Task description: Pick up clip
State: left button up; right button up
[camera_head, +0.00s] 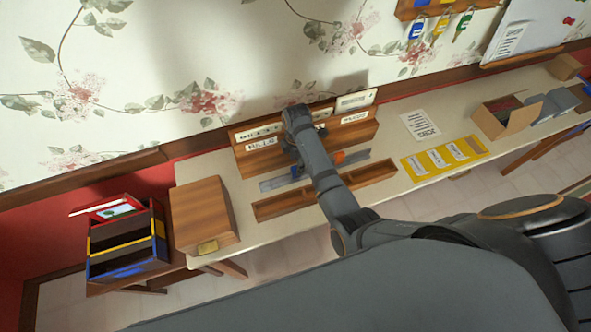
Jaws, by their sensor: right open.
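My right arm reaches in from the lower right over the table. My right gripper (305,139) is at its far end, in front of the labelled wooden organizer, and is open. The arm hides much of it. I cannot make out a clip for certain. A small blue item (296,172) and a small orange item (340,157) lie on the grey strip (272,184), on either side of my arm. Either could be a clip, but they are too small to tell. My left gripper is not in view.
The wooden organizer (246,160) stands against the wall, with a long wooden tray (282,205) in front. A wooden box (203,214) is at the table's left end. A yellow mat (413,168), a paper (420,124) and an open carton (490,122) lie to the right.

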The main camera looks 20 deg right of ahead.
jog(key=shift+w+d+f, duration=0.15)
jog(key=shift+w+f, duration=0.05)
jog(key=shift+w, duration=0.05)
jog(key=f, duration=0.3)
jog(key=f+p, duration=0.1)
jog(key=shift+s+a+f, duration=0.15)
jog(key=shift+s+a, duration=0.05)
jog(key=shift+a, duration=0.1)
jog(key=shift+f, duration=0.25)
jog(key=shift+w+f, duration=0.1)
jog(key=shift+w, duration=0.05)
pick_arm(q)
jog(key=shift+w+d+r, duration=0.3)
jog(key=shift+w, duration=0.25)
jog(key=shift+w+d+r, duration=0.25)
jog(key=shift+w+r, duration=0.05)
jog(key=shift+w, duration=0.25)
pick_arm(e)
jog(key=c, duration=1)
jog(key=shift+o, duration=0.2)
